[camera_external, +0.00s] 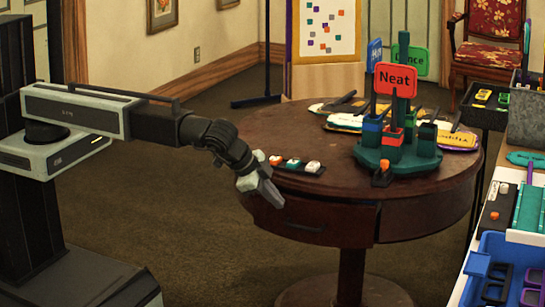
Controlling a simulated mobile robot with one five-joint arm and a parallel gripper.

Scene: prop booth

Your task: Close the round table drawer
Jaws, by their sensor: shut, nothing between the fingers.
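The round dark wooden table (452,190) stands in the middle on a pedestal. Its drawer (345,225) is in the curved front edge, with a dark handle on its face. The drawer front seems to stand out slightly from the rim at its right end; how far it is open I cannot tell. My gripper (271,194) is shut and empty, pointing down and right at the left part of the drawer front. It overlaps the table edge in this view; whether it touches the drawer is unclear.
On the tabletop are a strip with colored buttons (293,164), a green sign stand with a red "Neat" sign (395,80), and several flat plaques. A red chair (490,35) stands behind. A cluttered side table with a blue tray (490,262) is at right. Carpet left of the table is clear.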

